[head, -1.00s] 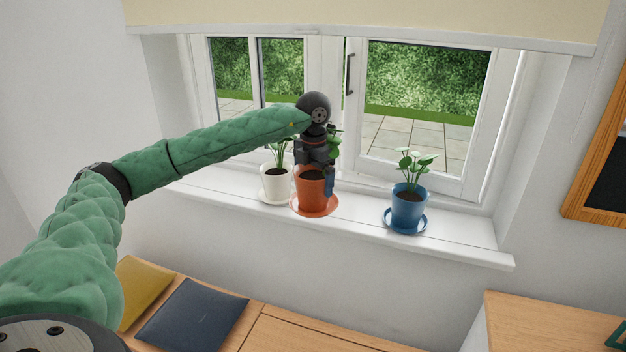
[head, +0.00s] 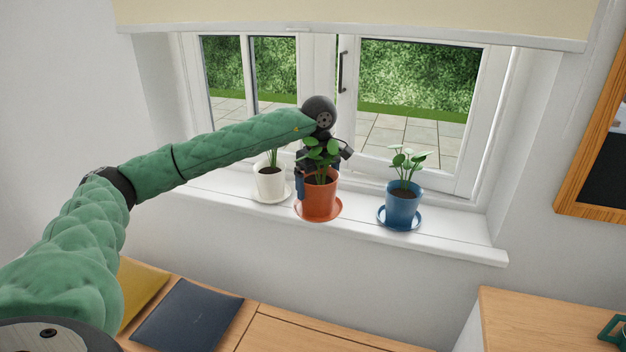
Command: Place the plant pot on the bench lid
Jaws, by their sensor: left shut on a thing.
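The orange plant pot (head: 320,201) with a leafy green plant stands upright on the windowsill, in or just over its orange saucer (head: 302,212). My left gripper (head: 317,181) is at the pot's rim, shut on the pot. Its blue finger shows on the pot's left side; the leaves and pot hide much of the rest. The wooden bench lid (head: 290,334) is below the sill at the bottom of the view. My right gripper is not in view.
A white pot (head: 269,184) stands close left of the orange one, a blue pot (head: 402,210) to its right. A dark blue cushion (head: 187,317) and a yellow cushion (head: 142,289) lie on the bench's left. A wooden cabinet top (head: 540,320) is at right.

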